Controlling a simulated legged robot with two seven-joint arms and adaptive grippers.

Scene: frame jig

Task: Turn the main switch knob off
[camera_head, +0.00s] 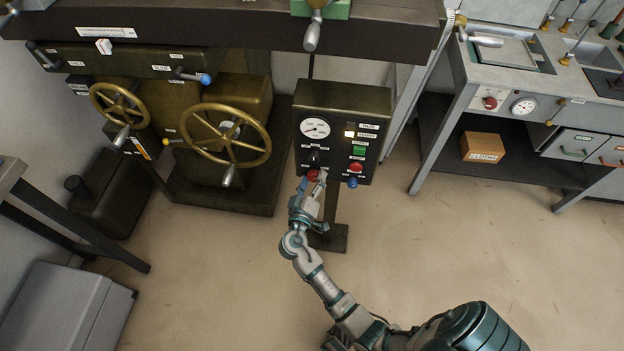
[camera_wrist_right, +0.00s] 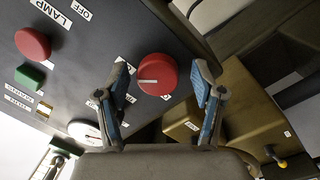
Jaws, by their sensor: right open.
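The control panel (camera_head: 343,104) stands on a post in the middle of the head view. A round red knob (camera_wrist_right: 157,74) with a white pointer line is on it, and I take this as the main switch knob. The knob also shows low on the panel's left side in the head view (camera_head: 313,174), partly covered by my fingers. My right gripper (camera_head: 312,182) is open in front of it. In the wrist view the right gripper's fingers (camera_wrist_right: 161,70) stand apart, one on each side of the knob. Contact is not visible. My left gripper is not in view.
The panel carries a gauge (camera_head: 315,128), a green button (camera_head: 359,151), a red button (camera_head: 356,167) and a blue-tipped control (camera_head: 352,183). Brass handwheels (camera_head: 266,150) stand left of it. A bench with a cardboard box (camera_head: 482,147) is at the right. The floor in front is clear.

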